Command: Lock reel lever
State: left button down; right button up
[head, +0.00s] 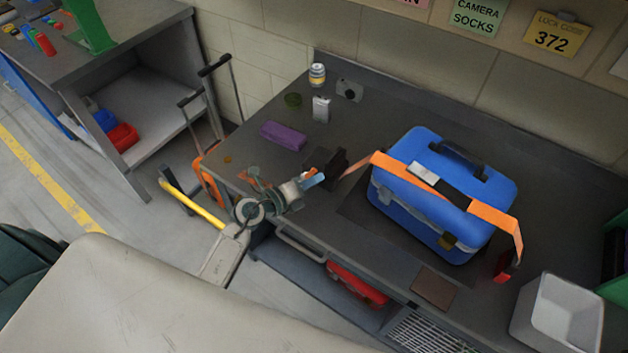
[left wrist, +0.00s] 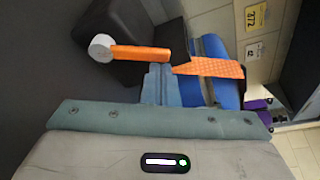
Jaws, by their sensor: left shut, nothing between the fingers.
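The dark reel (head: 326,160) stands on the grey bench, left of the blue case (head: 420,207). An orange strap (head: 395,171) runs over the case, and its left end reaches toward the reel. In the left wrist view the reel (left wrist: 125,74) has an orange lever (left wrist: 138,52) with a pale round knob, sticking out to the left. My left gripper (head: 318,175) is at the reel's near side, shut and empty. In the left wrist view its fingertips (left wrist: 158,72) are just below the lever; I cannot tell whether they touch it. My right gripper is not in view.
A purple box (head: 283,136), a camera (head: 349,90) and small containers stand behind the reel. A red clip (head: 502,267) hangs at the strap's right end. A grey bin (head: 556,315) is at the bench's right. A drawer handle (head: 299,245) juts from the front.

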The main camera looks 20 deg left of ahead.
pick_arm(q)
jog(key=shift+a+r+n, duration=0.15)
jog(key=shift+n, duration=0.15)
jog(key=shift+a+r, duration=0.1)
jog(key=shift+a, duration=0.05)
jog(key=n, duration=0.1)
jog(key=a+n+h, duration=0.1)
jog(key=n, duration=0.1)
jog(key=shift+w+a+r+t, duration=0.2)
jog(key=shift+r+t, duration=0.15)
jog(key=shift+t, duration=0.05)
jog(key=n, duration=0.1)
jog(key=a+n+t, duration=0.1)
jog(key=n, duration=0.1)
jog(key=a+n+h, duration=0.1)
jog(key=n, duration=0.1)
jog(key=shift+w+a+r+t, duration=0.15)
jog(key=shift+w+a+t, duration=0.1)
jog(key=shift+w+t, duration=0.05)
jog(key=shift+r, duration=0.2)
